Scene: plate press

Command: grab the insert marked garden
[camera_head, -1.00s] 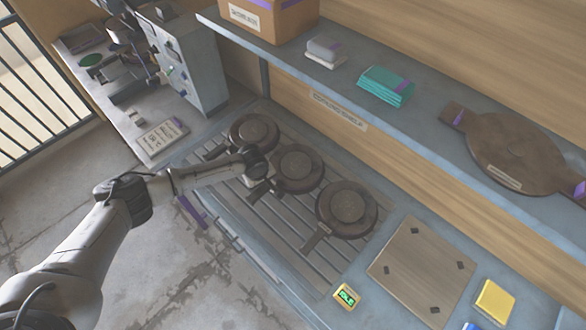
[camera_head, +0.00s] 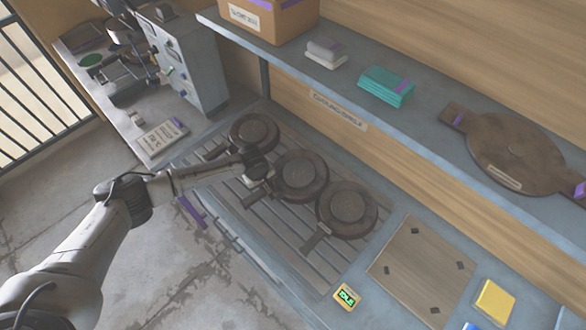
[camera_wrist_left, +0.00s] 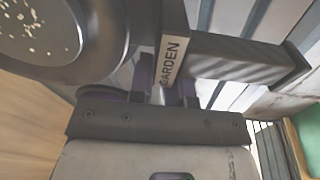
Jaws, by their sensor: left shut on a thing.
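Three dark round inserts with handles sit on the slatted rack in the head view: a left one (camera_head: 253,131), a middle one (camera_head: 301,177) and a right one (camera_head: 346,207). In the left wrist view, the label GARDEN shows on the handle (camera_wrist_left: 215,58) of the insert (camera_wrist_left: 45,35). My left gripper (camera_wrist_left: 165,90) is shut on this handle, with purple finger parts beside it. In the head view my left gripper (camera_head: 261,180) is at the middle insert's handle, its fingertips mostly hidden. The middle insert's edge appears against or very near the right one. My right gripper is out of view.
The slatted rack (camera_head: 262,222) lies below a shelf holding a box (camera_head: 268,20), teal cloths (camera_head: 386,86) and a large brown round plate (camera_head: 516,152). A grey machine (camera_head: 185,62) stands at the left.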

